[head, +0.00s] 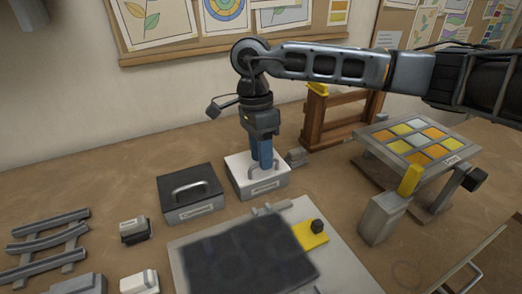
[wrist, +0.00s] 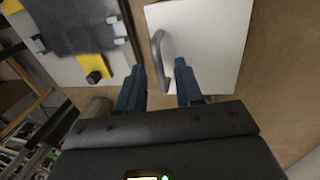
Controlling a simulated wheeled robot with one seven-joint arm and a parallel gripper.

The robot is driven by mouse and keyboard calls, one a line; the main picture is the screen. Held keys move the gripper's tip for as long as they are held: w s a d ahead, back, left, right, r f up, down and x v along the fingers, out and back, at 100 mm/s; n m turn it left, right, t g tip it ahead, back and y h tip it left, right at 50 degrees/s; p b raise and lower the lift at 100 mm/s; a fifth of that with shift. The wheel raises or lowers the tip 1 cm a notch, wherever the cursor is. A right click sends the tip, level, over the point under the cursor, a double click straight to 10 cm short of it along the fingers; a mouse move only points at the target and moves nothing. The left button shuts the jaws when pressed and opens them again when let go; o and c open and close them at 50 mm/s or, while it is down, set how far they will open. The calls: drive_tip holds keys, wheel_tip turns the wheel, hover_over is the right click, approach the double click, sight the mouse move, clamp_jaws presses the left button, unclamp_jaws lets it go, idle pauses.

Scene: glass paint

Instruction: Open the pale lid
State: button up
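The pale lid (head: 243,172) tops a low box with a label on its front, left of the picture's middle in the head view. In the wrist view the lid (wrist: 215,40) is a plain white panel with a grey bar handle (wrist: 160,55) near its left side. My gripper (head: 262,166) points down over the lid, its blue fingers hiding most of the handle in the head view. In the wrist view my gripper (wrist: 159,66) is open, with one finger on each side of the handle's near end. I cannot tell whether the fingers touch it.
A dark-lidded box (head: 188,195) stands just left. A dark panel on a grey board (head: 190,262) lies in front, with a yellow piece (head: 310,235) on it. A wooden frame (head: 322,125) and a tilted rack of coloured tiles (head: 415,140) stand to the right.

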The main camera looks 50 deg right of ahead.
drive_tip(key=shift+c, duration=0.3)
clamp_jaws()
idle(1.1)
